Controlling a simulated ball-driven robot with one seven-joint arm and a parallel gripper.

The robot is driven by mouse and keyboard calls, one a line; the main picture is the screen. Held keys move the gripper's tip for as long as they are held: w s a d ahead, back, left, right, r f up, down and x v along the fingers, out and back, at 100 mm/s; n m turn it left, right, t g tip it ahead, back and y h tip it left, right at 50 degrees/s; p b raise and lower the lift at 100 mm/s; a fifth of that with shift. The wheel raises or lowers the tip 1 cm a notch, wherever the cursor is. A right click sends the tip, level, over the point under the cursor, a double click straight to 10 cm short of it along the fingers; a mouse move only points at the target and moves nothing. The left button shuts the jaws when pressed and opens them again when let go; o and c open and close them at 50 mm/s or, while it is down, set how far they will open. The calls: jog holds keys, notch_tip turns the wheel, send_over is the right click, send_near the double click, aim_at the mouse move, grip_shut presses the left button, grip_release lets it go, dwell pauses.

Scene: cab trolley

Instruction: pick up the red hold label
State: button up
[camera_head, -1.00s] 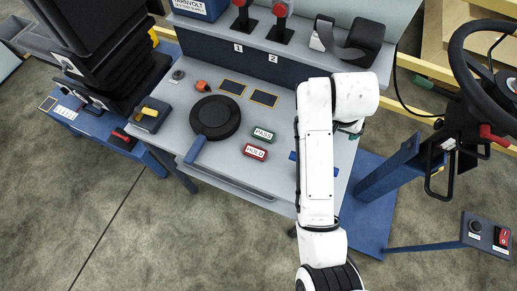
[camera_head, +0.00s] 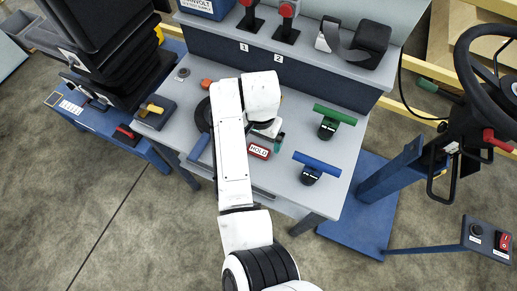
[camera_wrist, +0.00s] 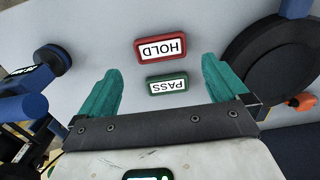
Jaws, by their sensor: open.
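The red hold label (camera_head: 259,150) is a small red block with a white HOLD plate, lying on the grey trolley top just right of my forearm. In the wrist view the red hold label (camera_wrist: 161,47) lies upside down, beyond the fingertips and roughly centred between them. My gripper (camera_wrist: 163,82) is open and empty, with its teal fingers apart. In the head view my gripper (camera_head: 275,133) is mostly hidden by my arm. The green PASS label (camera_wrist: 167,84) lies between the fingers in the wrist view, nearer my palm than the red one; my arm hides it in the head view.
A round black disc (camera_wrist: 275,57) lies close to one finger. A green-handled tool (camera_head: 329,122) and a blue-handled tool (camera_head: 312,169) stand right of the label. A raised shelf (camera_head: 300,60) bounds the back.

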aim_at(259, 150)
jog(key=f, duration=0.3)
jog(key=shift+s+a+f+p, duration=0.2)
jog(key=shift+s+f+p, duration=0.1)
jog(key=shift+s+p, duration=0.05)
jog(key=shift+f, duration=0.6)
jog(key=shift+c, duration=0.3)
jog(key=c, duration=1)
jog(key=shift+r, duration=0.1)
